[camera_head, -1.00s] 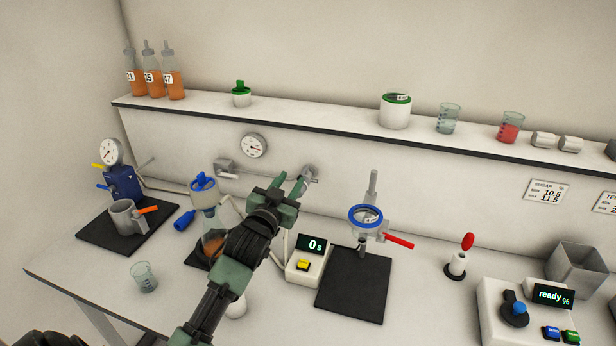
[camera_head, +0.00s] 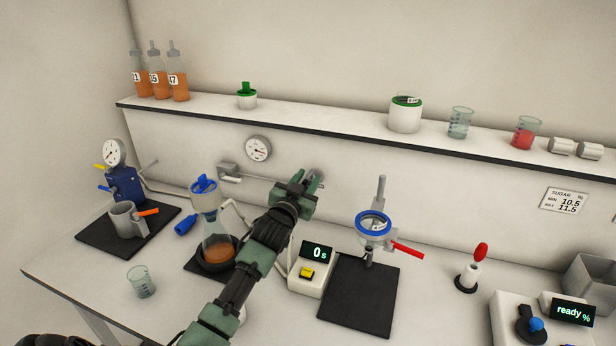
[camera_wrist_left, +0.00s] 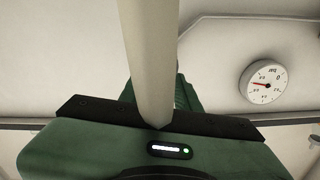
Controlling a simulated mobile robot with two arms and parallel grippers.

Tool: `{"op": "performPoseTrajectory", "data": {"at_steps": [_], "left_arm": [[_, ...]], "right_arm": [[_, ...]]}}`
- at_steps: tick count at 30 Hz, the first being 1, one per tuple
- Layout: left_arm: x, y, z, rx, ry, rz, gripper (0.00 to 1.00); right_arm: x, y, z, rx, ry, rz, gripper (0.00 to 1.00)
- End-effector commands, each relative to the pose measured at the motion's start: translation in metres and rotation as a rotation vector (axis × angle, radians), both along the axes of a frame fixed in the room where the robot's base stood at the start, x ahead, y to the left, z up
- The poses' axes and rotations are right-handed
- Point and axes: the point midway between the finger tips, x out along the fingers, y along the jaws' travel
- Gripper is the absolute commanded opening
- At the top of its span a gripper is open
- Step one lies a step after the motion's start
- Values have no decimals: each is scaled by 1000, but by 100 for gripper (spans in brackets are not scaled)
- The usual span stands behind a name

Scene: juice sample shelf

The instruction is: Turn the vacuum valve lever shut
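The vacuum valve is at the wall, where a grey fitting (camera_head: 318,174) shows behind my left gripper. The gripper hides most of it, and I cannot make out the lever for certain. My left gripper (camera_head: 299,183) is right at this fitting, at the right end of the wall pipe (camera_head: 262,180). In the left wrist view a pale bar (camera_wrist_left: 148,50) runs down in front of the green fingers. I cannot tell whether it is the lever, or whether the fingers grip anything. My right gripper is out of view.
A round gauge (camera_head: 258,148) hangs left of the gripper, also in the left wrist view (camera_wrist_left: 263,82). Below are a flask (camera_head: 218,245) with orange liquid, a timer (camera_head: 312,268) and a ring stand (camera_head: 373,223) with a red handle. The shelf (camera_head: 330,133) runs above.

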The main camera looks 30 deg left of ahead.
Motion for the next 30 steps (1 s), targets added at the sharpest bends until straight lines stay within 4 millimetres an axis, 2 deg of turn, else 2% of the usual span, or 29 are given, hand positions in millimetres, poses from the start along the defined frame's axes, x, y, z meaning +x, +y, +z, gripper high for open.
{"op": "performPoseTrajectory", "data": {"at_steps": [4, 11, 12, 15, 16, 30], "left_arm": [[7, 1, 0, 0, 0, 0, 32], [7, 2, 0, 1, 0, 0, 32], [7, 2, 0, 1, 0, 0, 29], [7, 2, 0, 0, 0, 0, 2], [7, 2, 0, 1, 0, 0, 0], [7, 2, 0, 0, 0, -1, 0]], "right_arm": [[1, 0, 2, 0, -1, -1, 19], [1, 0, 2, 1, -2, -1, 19], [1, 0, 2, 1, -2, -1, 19], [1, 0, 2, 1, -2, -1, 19], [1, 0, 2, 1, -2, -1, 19], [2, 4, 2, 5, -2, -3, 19]]}}
